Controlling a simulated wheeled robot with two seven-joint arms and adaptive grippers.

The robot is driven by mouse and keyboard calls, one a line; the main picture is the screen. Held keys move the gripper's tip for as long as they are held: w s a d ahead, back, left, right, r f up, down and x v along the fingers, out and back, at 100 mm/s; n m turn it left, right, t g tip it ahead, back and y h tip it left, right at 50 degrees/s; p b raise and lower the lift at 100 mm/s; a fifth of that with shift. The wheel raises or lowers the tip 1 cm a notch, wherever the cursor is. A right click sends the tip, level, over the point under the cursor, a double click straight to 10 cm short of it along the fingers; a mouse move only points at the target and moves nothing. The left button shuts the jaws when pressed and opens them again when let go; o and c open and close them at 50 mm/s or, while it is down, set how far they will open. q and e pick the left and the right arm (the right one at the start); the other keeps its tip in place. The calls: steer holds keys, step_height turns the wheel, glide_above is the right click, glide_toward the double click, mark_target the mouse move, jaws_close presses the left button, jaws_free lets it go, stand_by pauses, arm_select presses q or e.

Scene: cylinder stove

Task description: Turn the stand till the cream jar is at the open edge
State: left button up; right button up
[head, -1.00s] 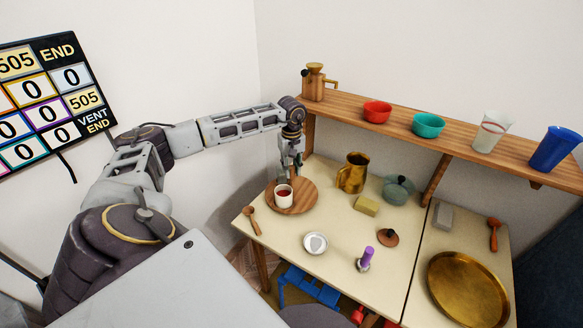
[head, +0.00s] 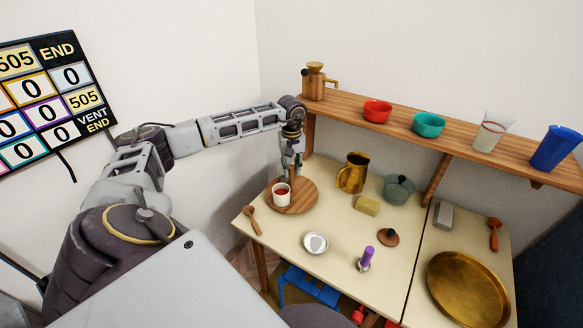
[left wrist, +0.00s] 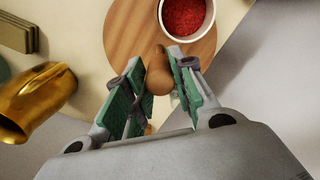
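The round wooden stand (head: 308,200) sits at the back left of the cream table. A small white jar with red contents (head: 282,197) stands on its left part; it also shows at the top of the left wrist view (left wrist: 187,17). No other jar shows on the stand. My left gripper (head: 291,176) is low over the back of the stand, behind the jar. In the left wrist view its green-padded fingers (left wrist: 160,85) close on both sides of a rounded brown peg (left wrist: 159,72) at the stand's edge. My right gripper is out of view.
A white dish (head: 315,243) is in front. A wall shelf (head: 455,146) runs above.

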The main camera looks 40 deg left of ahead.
arm_select(q)
steer(key=o, duration=0.4)
steer(key=shift+r, duration=6)
